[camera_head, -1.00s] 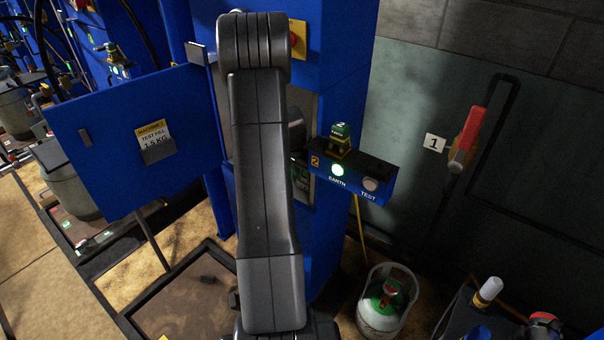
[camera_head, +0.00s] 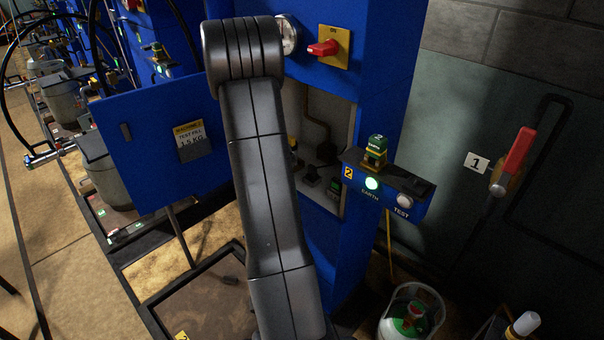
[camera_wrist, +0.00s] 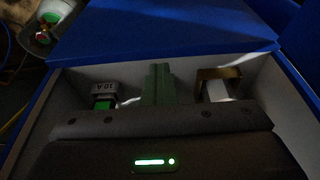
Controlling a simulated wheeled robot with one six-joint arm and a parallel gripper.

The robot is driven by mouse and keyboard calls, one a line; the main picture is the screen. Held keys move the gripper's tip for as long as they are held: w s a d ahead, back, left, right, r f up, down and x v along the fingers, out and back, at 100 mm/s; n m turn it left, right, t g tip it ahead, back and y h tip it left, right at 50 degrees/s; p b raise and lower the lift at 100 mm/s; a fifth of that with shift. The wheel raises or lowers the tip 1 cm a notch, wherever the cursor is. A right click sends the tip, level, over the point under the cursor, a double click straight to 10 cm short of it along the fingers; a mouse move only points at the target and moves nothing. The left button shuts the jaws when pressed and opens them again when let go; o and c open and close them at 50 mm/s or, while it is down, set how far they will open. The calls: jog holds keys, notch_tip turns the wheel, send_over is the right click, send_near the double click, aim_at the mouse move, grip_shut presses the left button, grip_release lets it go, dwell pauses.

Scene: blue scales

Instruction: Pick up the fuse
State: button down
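No part is marked clearly as the fuse. In the wrist view, a grey block labelled 10 A, upside down, with a green face (camera_wrist: 104,95), sits at the left of a pale, blue-rimmed recess. A white piece with a brass-coloured frame (camera_wrist: 218,85) sits at the right. A grey-green upright pair (camera_wrist: 158,84) stands between them; I cannot tell whether it is my fingers or a fixture. My gripper's dark body, with a green light, fills the lower wrist view, hiding what lies below. In the head view my arm hides the gripper and part of the open cabinet recess (camera_head: 312,120).
The blue cabinet door (camera_head: 150,150) stands open at left. A red switch (camera_head: 323,48) is above the recess. A box with EARTH and TEST buttons (camera_head: 388,203) juts out at right. A gas cylinder (camera_head: 408,325) stands below, and a red-handled lever (camera_head: 515,160) is on the wall.

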jog(key=shift+a, duration=0.8)
jog(key=shift+c, duration=2.2)
grip_release()
jog(key=shift+r, duration=0.1)
